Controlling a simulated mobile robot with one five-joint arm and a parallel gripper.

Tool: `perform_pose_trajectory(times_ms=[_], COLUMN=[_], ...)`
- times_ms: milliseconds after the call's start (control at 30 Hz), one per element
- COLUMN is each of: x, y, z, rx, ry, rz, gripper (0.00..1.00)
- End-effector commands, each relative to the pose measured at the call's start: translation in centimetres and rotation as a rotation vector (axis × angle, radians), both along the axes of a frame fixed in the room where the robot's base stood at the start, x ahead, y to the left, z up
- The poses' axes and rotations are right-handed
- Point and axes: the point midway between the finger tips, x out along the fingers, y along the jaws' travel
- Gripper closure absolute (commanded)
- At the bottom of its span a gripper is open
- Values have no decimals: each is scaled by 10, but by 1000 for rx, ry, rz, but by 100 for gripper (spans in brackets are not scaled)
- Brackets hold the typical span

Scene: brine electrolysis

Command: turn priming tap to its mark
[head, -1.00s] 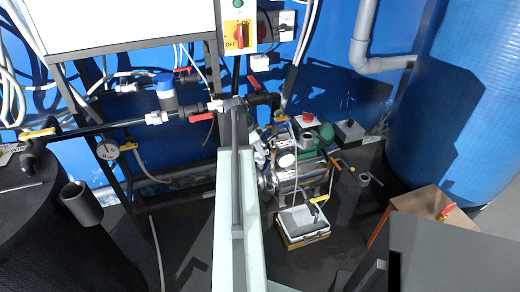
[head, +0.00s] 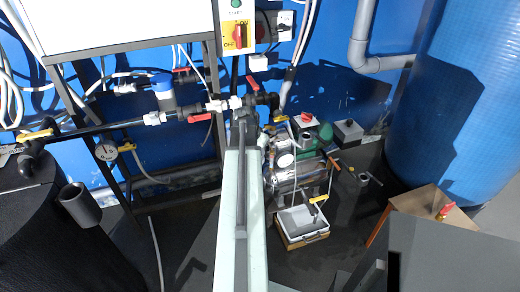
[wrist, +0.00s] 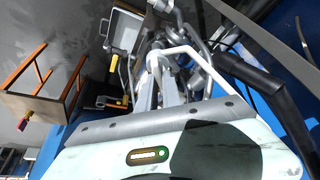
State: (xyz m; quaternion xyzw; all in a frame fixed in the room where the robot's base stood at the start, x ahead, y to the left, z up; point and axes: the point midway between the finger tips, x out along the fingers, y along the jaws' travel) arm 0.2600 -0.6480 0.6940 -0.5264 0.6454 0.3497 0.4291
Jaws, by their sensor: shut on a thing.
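My gripper (head: 243,112) is at the far end of my pale arm in the head view, beside the black pipe fitting to the left of the pump (head: 290,172). The arm hides the jaws and what they hold there. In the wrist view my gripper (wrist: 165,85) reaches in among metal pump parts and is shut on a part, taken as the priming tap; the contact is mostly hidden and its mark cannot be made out. A red-levered valve (head: 201,119) shows just left of my gripper, and another red lever (head: 263,88) just right.
A tray (head: 303,243) stands in front of the pump; it also shows in the wrist view (wrist: 111,34). A blue tank (head: 455,110) is at right, a black tank (head: 60,250) at left.

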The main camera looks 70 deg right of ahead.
Motion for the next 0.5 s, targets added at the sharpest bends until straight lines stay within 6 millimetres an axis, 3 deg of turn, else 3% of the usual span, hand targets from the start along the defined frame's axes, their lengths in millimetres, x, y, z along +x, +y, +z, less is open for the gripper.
perform_pose_trajectory(times_ms=[500], x=[-1], y=[4], z=[-2], rx=[10], ry=[-5], rz=[485], gripper=[100])
